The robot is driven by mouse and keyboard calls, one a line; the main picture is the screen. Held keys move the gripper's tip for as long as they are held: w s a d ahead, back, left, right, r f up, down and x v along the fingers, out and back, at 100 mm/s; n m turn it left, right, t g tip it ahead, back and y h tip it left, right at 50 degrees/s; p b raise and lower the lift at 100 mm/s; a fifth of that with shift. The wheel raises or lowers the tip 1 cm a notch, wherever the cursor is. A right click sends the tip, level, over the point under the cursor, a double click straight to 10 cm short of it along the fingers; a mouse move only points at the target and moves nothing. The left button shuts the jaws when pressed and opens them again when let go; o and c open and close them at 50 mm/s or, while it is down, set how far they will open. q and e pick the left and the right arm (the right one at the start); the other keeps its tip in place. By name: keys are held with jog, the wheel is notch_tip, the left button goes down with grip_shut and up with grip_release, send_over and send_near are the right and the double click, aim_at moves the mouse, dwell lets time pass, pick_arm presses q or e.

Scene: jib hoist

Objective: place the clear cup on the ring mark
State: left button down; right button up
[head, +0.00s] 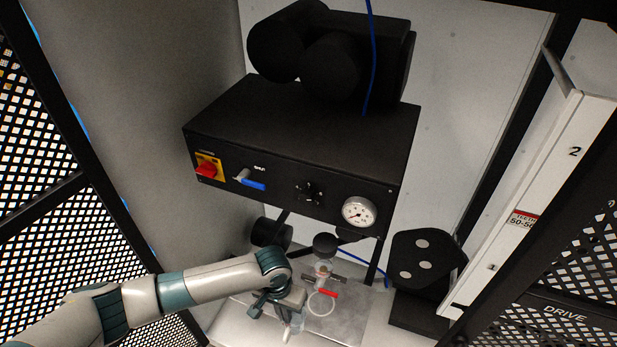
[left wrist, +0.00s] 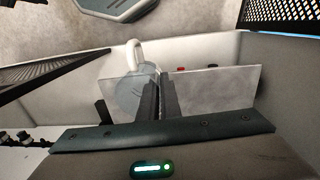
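The clear cup (head: 297,322) is at the front left of the grey metal plate, just below my left gripper (head: 276,304). A white part shows at its near side. In the left wrist view, a see-through round shape, apparently the cup (left wrist: 130,92), lies left of and partly behind the fingers of my left gripper (left wrist: 159,80). These fingers are close together with a narrow gap. I cannot tell whether they pinch the cup. The white ring mark (head: 321,304) is on the plate, right of the gripper and cup, with its middle bare. My right gripper is out of view.
A glass bowl fitting (head: 323,268) and a red-handled part (head: 328,293) are just behind the ring. The black control box (head: 300,150) with a gauge (head: 358,212) overhangs the plate (head: 348,322). A black bracket (head: 425,262) stands right. The plate's front right is clear.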

pick_arm(q)
jog(key=w+a+r+b, duration=0.5)
jog(key=w+r, duration=0.3)
jog(key=w, duration=0.1)
jog(key=w+a+r+n+b, duration=0.1)
jog(key=a+r+b, duration=0.2)
jog(key=r, duration=0.6)
jog(key=w+a+r+n+b, duration=0.1)
jog(key=w+a+r+b, duration=0.1)
jog(key=r, duration=0.7)
jog(key=w+a+r+n+b, duration=0.1)
jog(key=a+r+b, duration=0.3)
jog(key=r, duration=0.5)
jog(key=shift+w+n, duration=0.2)
jog(key=shift+n, duration=0.4)
jog(key=shift+d+f, duration=0.1)
jog(key=shift+f, duration=0.05)
jog(key=shift+s, duration=0.1)
